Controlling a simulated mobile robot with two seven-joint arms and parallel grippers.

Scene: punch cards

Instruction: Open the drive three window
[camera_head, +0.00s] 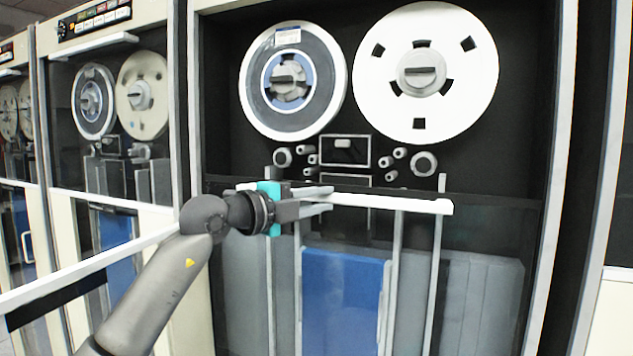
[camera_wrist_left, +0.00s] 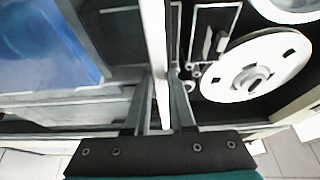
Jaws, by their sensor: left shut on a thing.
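A tape drive cabinet (camera_head: 567,130) fills the middle of the head view. Its window has a white top bar (camera_head: 400,203), level with the area below the reels. The upper reels are uncovered above this bar, and the lower part sits behind the dark pane (camera_head: 480,235). My left gripper (camera_head: 325,198) is shut on the bar near its left part. In the left wrist view the white bar (camera_wrist_left: 155,45) runs between the two fingers of my left gripper (camera_wrist_left: 162,100). No label shows which drive is number three. My right gripper is not in view.
Two reels, one with a blue hub (camera_head: 290,80) and one white (camera_head: 425,72), sit above the bar. More tape drives (camera_head: 120,110) stand at the left. Another long white bar (camera_head: 90,268) crosses the lower left, close to my left arm.

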